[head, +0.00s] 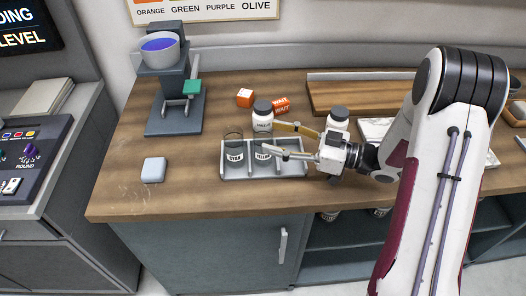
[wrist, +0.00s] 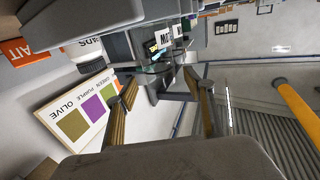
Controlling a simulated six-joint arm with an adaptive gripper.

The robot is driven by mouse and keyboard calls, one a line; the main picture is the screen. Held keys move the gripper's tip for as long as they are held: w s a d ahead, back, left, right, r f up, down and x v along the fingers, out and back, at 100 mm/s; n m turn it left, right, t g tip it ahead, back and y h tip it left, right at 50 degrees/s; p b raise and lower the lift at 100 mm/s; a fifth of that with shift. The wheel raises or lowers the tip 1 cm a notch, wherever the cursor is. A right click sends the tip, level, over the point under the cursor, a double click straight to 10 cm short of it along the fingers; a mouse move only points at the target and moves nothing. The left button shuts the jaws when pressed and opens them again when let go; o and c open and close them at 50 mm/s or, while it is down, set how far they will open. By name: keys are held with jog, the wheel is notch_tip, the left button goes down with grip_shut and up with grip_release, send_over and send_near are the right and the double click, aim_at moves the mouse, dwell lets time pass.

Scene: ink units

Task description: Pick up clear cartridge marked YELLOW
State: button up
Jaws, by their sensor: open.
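A white jar (head: 262,120) stands just behind the tray, with orange WAIT boxes (head: 281,104) beyond it. Another white jar (head: 338,118) stands behind my gripper. A dispenser stand (head: 174,120) is at the back left. A pale block (head: 153,170) lies left of the tray, with bare wood around it.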

jog(key=shift+x, duration=2)
jog(key=shift+c, duration=0.4)
grip_shut()
jog(key=shift+r, duration=0.15)
notch_tip(320, 180, up, 10)
jog(key=shift+f, duration=0.2)
